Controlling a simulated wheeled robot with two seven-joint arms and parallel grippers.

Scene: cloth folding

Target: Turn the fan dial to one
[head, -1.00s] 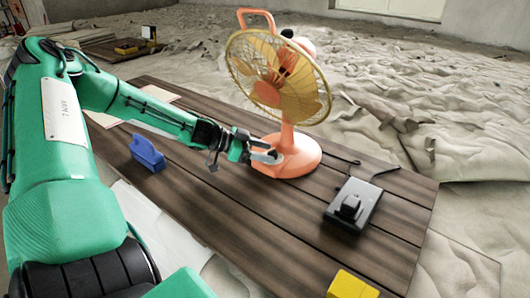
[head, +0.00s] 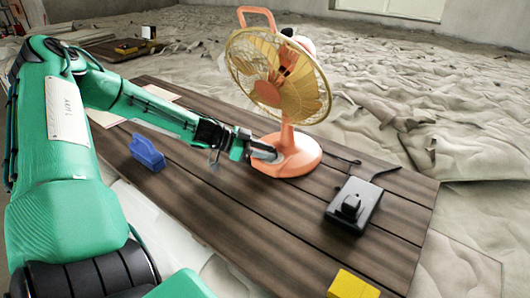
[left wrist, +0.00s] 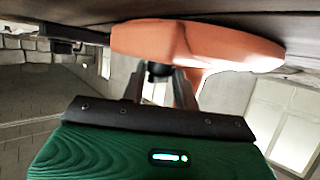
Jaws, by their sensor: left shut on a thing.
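The orange fan (head: 290,155) stands upright on the dark wooden table, with a yellow round cage (head: 279,78) and a handle on top. My left gripper (head: 268,153) is at the front left of the fan's round base. In the left wrist view the fan base (left wrist: 195,45) fills the upper middle, and my left gripper (left wrist: 160,85) reaches up to it, its fingers around a small dark knob (left wrist: 158,68) at the base, which looks like the dial. The dial's setting cannot be read. My right gripper is not in view.
The wooden table (head: 240,205) carries a blue object (head: 147,152) at the left, a black box-like device (head: 353,204) with a cable at the right, and a yellow block (head: 352,285) at the front edge. Crumpled sheeting (head: 430,110) covers the floor behind.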

